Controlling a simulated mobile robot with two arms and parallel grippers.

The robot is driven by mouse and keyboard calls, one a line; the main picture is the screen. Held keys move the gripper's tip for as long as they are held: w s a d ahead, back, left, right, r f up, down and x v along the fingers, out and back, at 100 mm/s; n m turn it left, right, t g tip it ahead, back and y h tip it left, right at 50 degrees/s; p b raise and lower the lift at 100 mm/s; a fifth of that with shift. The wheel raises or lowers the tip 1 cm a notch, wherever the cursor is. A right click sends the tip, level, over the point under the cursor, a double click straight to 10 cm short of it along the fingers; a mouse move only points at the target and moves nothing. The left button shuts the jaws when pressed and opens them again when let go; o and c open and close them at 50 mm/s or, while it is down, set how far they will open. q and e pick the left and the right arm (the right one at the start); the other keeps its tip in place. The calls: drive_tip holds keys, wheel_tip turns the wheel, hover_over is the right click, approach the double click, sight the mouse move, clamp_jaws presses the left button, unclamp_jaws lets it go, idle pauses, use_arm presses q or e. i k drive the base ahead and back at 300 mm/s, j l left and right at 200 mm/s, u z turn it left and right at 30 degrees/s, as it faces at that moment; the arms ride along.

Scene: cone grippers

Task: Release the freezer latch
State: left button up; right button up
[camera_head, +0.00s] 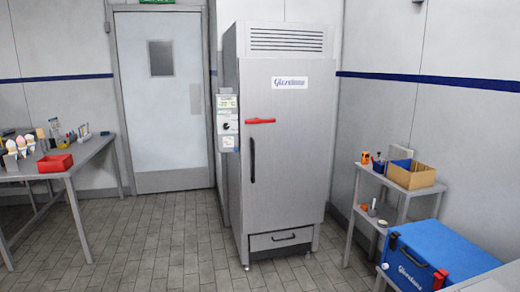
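A tall grey upright freezer (290,180) stands in the middle of the head view, with its door shut. A red latch handle (260,121) lies level across the upper left of the door. A long black vertical pull handle (252,159) is below it. A control box (228,123) with a dial is on the freezer's left side. Neither of my grippers shows in this view, and nothing is touching the latch.
A table (75,160) at left holds a red bin (55,163) and several cones. A blue cool box (435,255) stands at the lower right, near a grey shelf (380,183) with a cardboard box (411,175). The tiled floor (165,240) before the freezer is clear.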

sight(256, 121)
drive_tip(key=i, duration=0.9)
drive_tip(key=i+z, duration=0.2)
drive_tip(key=z, duration=0.5)
drive_tip(key=i+j+z, duration=0.45)
drive_tip(key=i+j, duration=0.6)
drive_tip(key=i, duration=0.15)
